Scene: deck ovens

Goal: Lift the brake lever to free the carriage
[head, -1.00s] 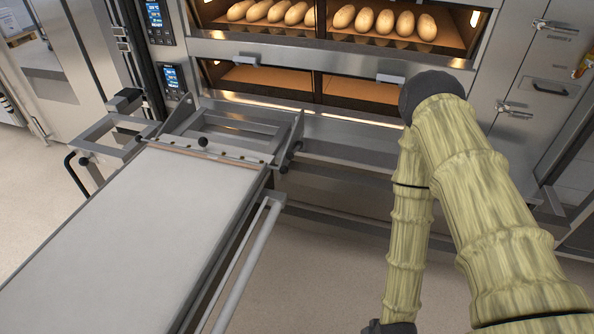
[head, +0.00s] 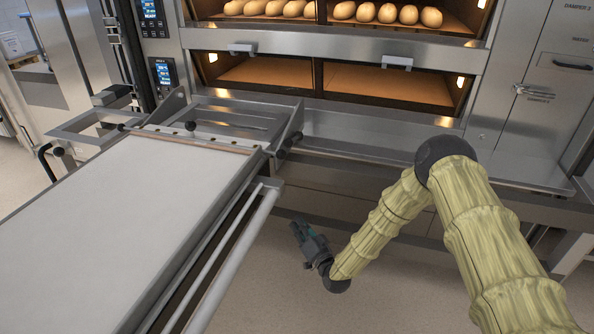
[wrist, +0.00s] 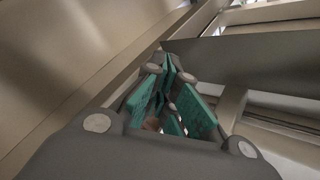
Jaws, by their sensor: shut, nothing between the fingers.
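The carriage (head: 110,215), a long pale loader bed in a steel frame, stands in front of the deck oven at the left of the head view. I cannot tell which of these is the brake lever. My gripper (head: 297,227) is right of the carriage's side rail, below bed level, apart from it and empty. In the wrist view the green-padded fingers (wrist: 168,72) are together, touching nothing clearly.
The oven's lower deck (head: 390,84) is empty; loaves (head: 370,12) lie in the upper deck. A steel ledge (head: 400,150) runs along the oven front. A long side rail (head: 232,255) borders the carriage near my gripper. Floor right of the carriage is clear.

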